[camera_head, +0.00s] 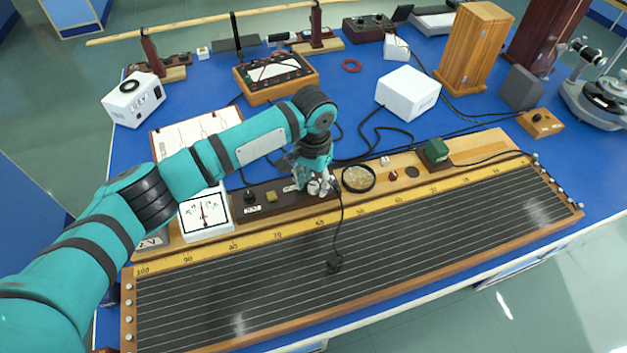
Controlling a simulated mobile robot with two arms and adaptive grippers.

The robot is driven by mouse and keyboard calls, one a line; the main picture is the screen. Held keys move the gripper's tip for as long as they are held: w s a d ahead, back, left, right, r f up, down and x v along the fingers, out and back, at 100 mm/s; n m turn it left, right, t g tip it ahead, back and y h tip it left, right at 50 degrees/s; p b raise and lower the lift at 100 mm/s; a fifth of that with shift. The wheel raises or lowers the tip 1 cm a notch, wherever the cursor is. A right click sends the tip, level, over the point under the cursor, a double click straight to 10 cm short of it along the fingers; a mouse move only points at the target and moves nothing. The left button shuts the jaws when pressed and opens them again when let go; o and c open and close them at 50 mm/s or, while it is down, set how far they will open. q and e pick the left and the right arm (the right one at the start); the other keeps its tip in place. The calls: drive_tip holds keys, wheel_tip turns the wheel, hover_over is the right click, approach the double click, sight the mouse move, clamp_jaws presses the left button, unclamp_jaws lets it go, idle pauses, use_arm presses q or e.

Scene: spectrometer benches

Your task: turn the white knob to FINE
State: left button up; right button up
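My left gripper (319,187) points down over the right part of a dark wooden control strip (266,208) at the back edge of the long wire board. Small pale shapes show at its fingertips; I cannot tell which are fingers and which may be the white knob. Whether it is open or shut is unclear. A small white piece (384,160) stands farther right on the board's wooden rail, apart from the gripper. My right gripper is out of view.
The wire board (346,254) fills the front, with a black slider and cable on it. A white meter (204,214) stands left of the strip; a round brass-coloured dish (358,178) is close right of the gripper. A white box (408,92) stands behind.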

use_arm(q)
clamp_jaws()
